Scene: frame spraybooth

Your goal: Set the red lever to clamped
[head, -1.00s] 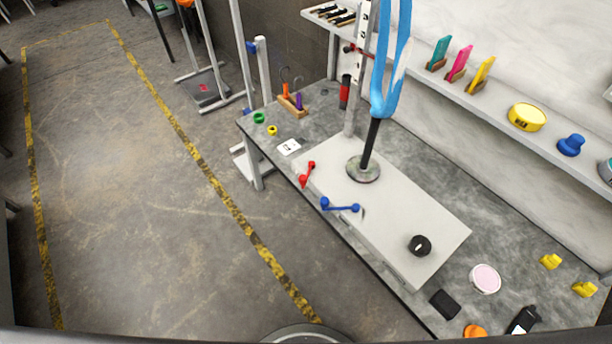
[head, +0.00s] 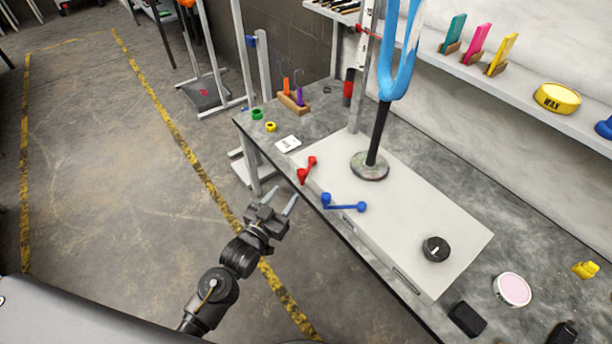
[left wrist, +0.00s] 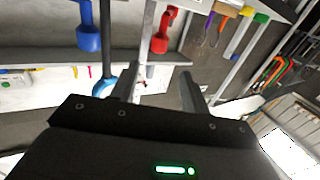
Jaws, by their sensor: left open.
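The red lever (head: 306,170) is mounted at the far left end of the pale box (head: 440,215) on the workbench. The red lever also shows at the top of the left wrist view (left wrist: 163,30). A blue lever (head: 343,203) sits nearer on the same box; it also shows in the left wrist view (left wrist: 88,28). My left gripper (head: 280,196) is open and empty, over the floor side of the bench edge, below and left of the red lever in the head view. Its fingers (left wrist: 158,88) point toward the levers. My right gripper is not in view.
A black knob (head: 436,249) is on the box's near end. A blue frame on a black post (head: 378,135) rises from the box. Floor left of the bench is clear.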

